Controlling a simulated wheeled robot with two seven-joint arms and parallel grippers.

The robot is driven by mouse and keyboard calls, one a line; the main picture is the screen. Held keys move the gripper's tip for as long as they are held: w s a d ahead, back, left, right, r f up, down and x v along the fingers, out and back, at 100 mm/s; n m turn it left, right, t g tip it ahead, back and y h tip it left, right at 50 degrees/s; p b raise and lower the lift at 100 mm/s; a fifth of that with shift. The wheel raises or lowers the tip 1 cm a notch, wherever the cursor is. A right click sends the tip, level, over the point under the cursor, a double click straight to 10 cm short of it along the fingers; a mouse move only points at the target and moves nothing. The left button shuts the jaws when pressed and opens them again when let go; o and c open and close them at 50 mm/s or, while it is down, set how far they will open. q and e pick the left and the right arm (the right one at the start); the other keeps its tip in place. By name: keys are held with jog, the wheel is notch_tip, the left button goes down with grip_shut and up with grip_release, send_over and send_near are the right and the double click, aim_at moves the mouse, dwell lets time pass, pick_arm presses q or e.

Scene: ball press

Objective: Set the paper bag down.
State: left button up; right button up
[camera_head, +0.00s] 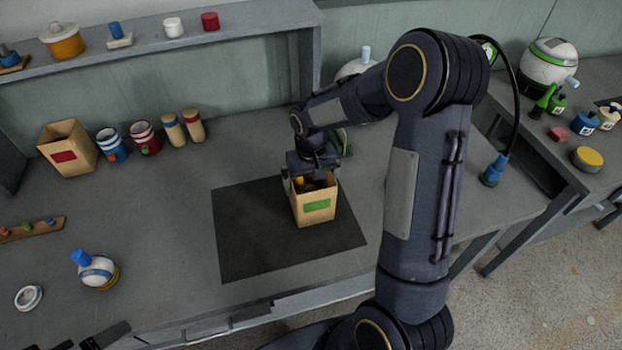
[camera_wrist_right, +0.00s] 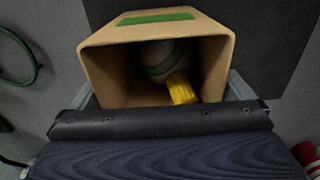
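The paper bag with a green label (camera_head: 318,207) is upright over the dark mat (camera_head: 245,245) in the middle of the bench. I cannot tell whether its base touches the mat. My right gripper (camera_head: 311,180) reaches down from behind it, with its fingers against the bag's two sides. In the right wrist view the bag's open mouth (camera_wrist_right: 158,32) faces the camera, and a pale round thing with a yellow knob (camera_wrist_right: 181,89) lies inside. Dark parts at the bottom left edge of the head view may be my left gripper (camera_head: 104,336); its fingers are unclear.
A second paper bag with a red label (camera_head: 68,149) stands at the back left beside striped cans (camera_head: 145,138). A round white ball with a blue knob (camera_head: 97,270) sits at front left. The mat around the bag is clear.

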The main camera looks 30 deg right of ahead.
notch_tip(320, 180, up, 12)
jog(key=f, duration=0.1)
jog(key=s+a+r+t+y, duration=0.1)
jog(key=s+a+t+y, duration=0.1)
jog(key=s, duration=0.9)
jog(key=s+a+r+n+t+y, duration=0.1)
jog(key=s+a, duration=0.4)
jog(key=s, duration=0.6)
jog(key=r+t, duration=0.1)
jog(key=t, duration=0.1)
jog(key=shift+a+r+t+y+b, duration=0.25)
jog(key=shift+t+y+b, duration=0.05)
jog(key=shift+y+b, duration=0.1)
